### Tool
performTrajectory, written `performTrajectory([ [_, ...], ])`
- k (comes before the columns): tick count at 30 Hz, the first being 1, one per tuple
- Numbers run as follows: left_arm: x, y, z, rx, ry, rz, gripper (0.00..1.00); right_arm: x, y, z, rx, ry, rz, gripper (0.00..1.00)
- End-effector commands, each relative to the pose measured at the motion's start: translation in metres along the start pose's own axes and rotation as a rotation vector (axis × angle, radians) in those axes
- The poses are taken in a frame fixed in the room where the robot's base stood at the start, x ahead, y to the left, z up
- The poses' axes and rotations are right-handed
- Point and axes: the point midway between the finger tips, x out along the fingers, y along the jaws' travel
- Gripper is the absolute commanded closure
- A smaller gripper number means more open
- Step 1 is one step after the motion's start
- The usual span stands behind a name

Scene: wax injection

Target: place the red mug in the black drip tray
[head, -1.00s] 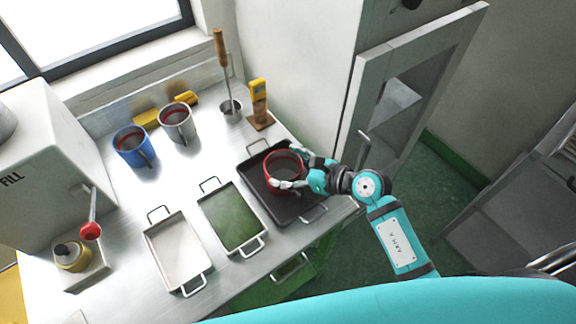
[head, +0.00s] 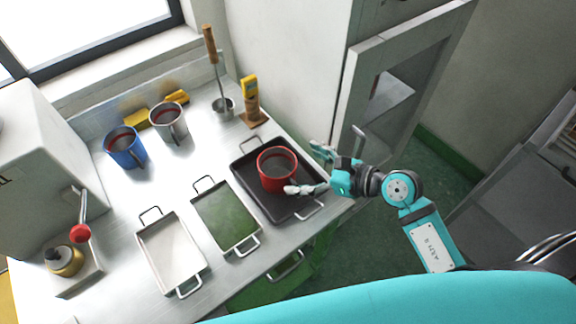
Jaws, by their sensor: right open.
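I cannot tell whether that fingertip touches the mug. My left gripper is not in view.
A green tray (head: 226,217) and a white tray (head: 170,253) lie left of the black one. A blue mug (head: 125,149) and a grey mug (head: 169,123) stand at the back. A ladle pot (head: 223,108) and a yellow instrument (head: 250,90) are behind. A cabinet door (head: 350,90) stands open at right.

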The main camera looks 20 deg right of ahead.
Motion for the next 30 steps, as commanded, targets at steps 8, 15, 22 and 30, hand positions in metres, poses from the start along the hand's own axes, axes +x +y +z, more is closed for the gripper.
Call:
performTrajectory([
  [8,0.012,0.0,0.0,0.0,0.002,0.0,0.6,-0.044,0.0,-0.002,0.0,0.002,0.0,0.0],
  [15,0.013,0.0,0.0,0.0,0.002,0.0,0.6,-0.053,0.0,0.0,0.0,0.0,0.001,0.0],
  [22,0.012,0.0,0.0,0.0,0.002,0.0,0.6,-0.052,0.0,0.002,0.005,-0.007,0.0,0.0],
  [30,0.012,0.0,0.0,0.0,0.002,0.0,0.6,-0.061,-0.002,0.072,0.321,-0.369,-0.045,0.0],
])
